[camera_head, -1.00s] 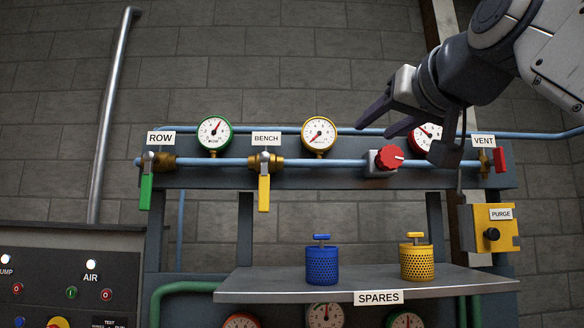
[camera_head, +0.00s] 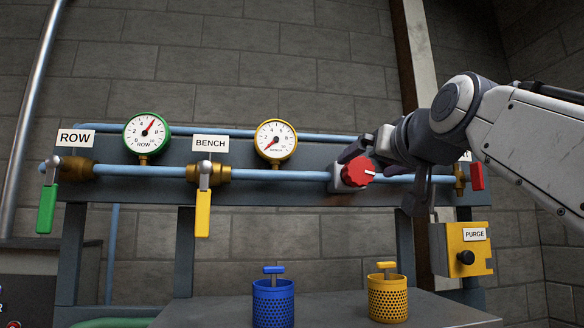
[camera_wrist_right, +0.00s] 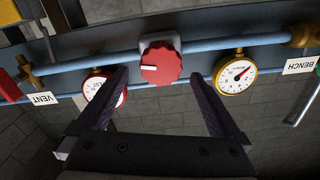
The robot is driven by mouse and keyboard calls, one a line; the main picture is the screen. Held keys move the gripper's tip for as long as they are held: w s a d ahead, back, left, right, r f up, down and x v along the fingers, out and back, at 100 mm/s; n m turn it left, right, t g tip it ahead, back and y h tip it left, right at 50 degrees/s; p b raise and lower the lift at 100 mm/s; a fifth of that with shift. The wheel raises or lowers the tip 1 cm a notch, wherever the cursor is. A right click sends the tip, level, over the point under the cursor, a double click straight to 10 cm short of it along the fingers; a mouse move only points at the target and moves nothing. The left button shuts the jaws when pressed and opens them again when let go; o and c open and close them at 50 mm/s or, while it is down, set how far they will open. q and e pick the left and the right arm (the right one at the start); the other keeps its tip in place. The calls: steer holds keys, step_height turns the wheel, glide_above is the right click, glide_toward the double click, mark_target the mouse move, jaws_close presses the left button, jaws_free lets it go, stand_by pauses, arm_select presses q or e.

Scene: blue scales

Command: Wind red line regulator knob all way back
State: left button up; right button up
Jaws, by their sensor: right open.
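The red knob (camera_head: 356,171) sits on a pale regulator body on the blue pipe. Its white mark points right in the head view. In the wrist view, the knob (camera_wrist_right: 162,66) lies ahead, between the fingertips and a little beyond them, with clear space on both sides. My right gripper (camera_head: 354,152) is open and empty, close to the knob's upper side in the head view; contact is not visible. The red-rimmed gauge (camera_wrist_right: 104,91) is partly behind one finger in the wrist view and hidden by my gripper in the head view. My left gripper is not in view.
A yellow-rimmed gauge (camera_head: 276,140) and yellow-handled valve (camera_head: 203,205) stand left of the knob. The red VENT handle (camera_head: 477,176) and yellow PURGE box (camera_head: 461,249) are to the right. Blue (camera_head: 273,303) and yellow (camera_head: 388,299) canisters stand on the shelf below.

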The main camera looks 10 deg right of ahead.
mark_target(362, 168)
steer(key=shift+w+a+p, duration=0.1)
steer(key=shift+w+p, duration=0.3)
steer(key=shift+w, duration=1.15)
steer(key=shift+c, duration=0.3)
steer(key=c, duration=1.3)
